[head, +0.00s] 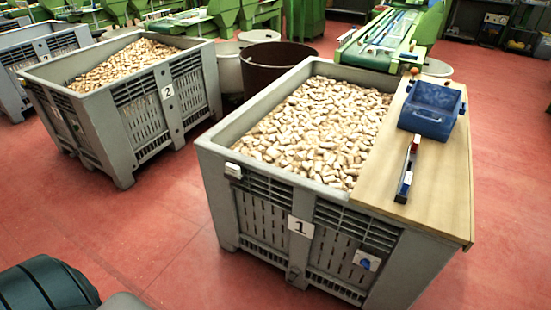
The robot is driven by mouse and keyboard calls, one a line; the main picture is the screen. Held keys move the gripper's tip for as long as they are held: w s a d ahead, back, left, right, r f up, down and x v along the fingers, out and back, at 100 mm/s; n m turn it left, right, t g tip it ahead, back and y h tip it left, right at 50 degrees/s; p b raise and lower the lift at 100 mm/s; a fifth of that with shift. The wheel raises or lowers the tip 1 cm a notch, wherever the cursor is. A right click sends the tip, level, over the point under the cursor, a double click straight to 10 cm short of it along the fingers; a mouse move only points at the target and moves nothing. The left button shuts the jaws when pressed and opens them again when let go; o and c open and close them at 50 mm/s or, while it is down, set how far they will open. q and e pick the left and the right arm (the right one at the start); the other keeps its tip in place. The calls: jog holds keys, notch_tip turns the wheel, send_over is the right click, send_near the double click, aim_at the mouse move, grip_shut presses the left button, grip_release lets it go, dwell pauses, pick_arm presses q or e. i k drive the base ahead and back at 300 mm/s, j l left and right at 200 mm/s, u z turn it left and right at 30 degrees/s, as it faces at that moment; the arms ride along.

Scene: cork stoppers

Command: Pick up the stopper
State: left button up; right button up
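Many pale tan cork stoppers (318,125) fill the grey crate marked 1 (250,172) in the middle of the head view. More stoppers (125,62) fill the grey crate marked 2 (118,118) at the left. No single stopper stands apart clearly in either heap. A small orange-brown piece (414,71) shows at the far edge of the blue bin (430,108); I cannot tell whether it is a stopper. Neither of my grippers is in view.
A wooden board (436,200) covers the right part of crate 1. The blue bin and a narrow red, white and blue object (407,170) are on it. A brown drum (275,66) stands behind. The red floor (150,220) is clear between the crates.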

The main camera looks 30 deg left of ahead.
aim_at(273, 154)
jog(key=u, duration=1.25)
jog(key=i+j+u, duration=0.3)
jog(key=u, duration=0.15)
jog(key=i+j+u, duration=0.2)
jog(key=i+u, duration=0.55)
jog(key=u, duration=0.2)
jog(key=i+z, duration=0.15)
jog(key=i, duration=0.35)
jog(key=i+j+z, duration=0.1)
jog(key=i, duration=0.4)
jog(key=i+j+z, duration=0.15)
jog(key=i, duration=0.35)
jog(key=i+j+z, duration=0.1)
jog(key=i+j, duration=0.15)
jog(key=i, duration=0.25)
jog(key=i+l+z, duration=0.25)
jog(key=z, duration=0.15)
jog(key=i+l+z, duration=0.15)
jog(key=i+z, duration=0.65)
jog(key=i+j+z, duration=0.1)
jog(key=i+z, duration=0.3)
jog(key=i+j+z, duration=0.25)
jog(key=i+z, duration=0.3)
jog(key=i, duration=0.45)
jog(key=i+z, duration=0.2)
jog(key=i, duration=0.45)
jog(key=i+j+z, duration=0.15)
jog(key=i, duration=0.45)
jog(key=i+z, duration=0.15)
jog(key=z, duration=4.15)
